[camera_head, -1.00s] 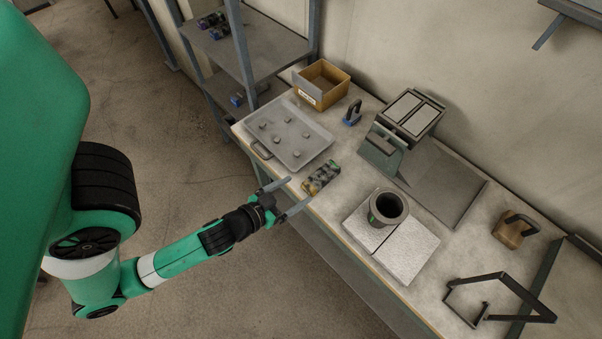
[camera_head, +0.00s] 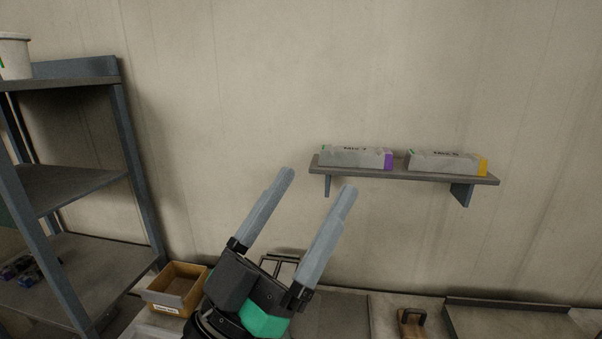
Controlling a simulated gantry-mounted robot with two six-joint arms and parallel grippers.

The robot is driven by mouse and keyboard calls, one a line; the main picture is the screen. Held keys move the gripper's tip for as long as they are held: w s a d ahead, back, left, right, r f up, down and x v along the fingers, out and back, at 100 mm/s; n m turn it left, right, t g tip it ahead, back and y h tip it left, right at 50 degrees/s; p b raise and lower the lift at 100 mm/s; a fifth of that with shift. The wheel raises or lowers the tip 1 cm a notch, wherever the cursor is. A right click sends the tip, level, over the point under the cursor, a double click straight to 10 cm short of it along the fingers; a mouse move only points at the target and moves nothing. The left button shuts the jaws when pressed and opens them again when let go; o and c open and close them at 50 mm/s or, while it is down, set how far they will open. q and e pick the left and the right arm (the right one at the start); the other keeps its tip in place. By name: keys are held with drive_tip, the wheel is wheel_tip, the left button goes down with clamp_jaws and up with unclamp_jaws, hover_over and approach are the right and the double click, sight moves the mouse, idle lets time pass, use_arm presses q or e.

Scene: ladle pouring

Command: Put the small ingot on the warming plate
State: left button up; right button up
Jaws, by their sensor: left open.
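Two grey bars lie on a wall shelf: a bar with a purple end (camera_head: 356,157) at the left, and a bar with a yellow end (camera_head: 446,162) at the right. They have dark lettering too small to read, and I cannot tell which is the small ingot. My left gripper (camera_head: 316,181) is raised in front of the wall, left of and partly below the shelf in the picture. Its fingers are spread with nothing between them. I cannot make out the warming plate; my left gripper hides part of the bench. My right gripper is not in view.
The wall shelf (camera_head: 400,175) sticks out on brackets. A grey rack (camera_head: 140,165) stands at the left. Below are an open cardboard box (camera_head: 160,300), a brown block with a dark handle (camera_head: 411,324) and a grey tray (camera_head: 520,320). The wall between rack and shelf is bare.

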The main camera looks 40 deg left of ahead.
use_arm(q)
drive_tip(key=shift+o, duration=0.3)
drive_tip(key=s+d+r+m+t+h, duration=0.1)
drive_tip(key=s+d+r+h, duration=0.1)
drive_tip(key=r, duration=0.5)
drive_tip(key=shift+s+d+m+t+h, duration=0.3)
drive_tip(key=shift+s+m+t+h, duration=0.15)
drive_tip(key=shift+s, duration=0.3)
drive_tip(key=shift+w, duration=0.1)
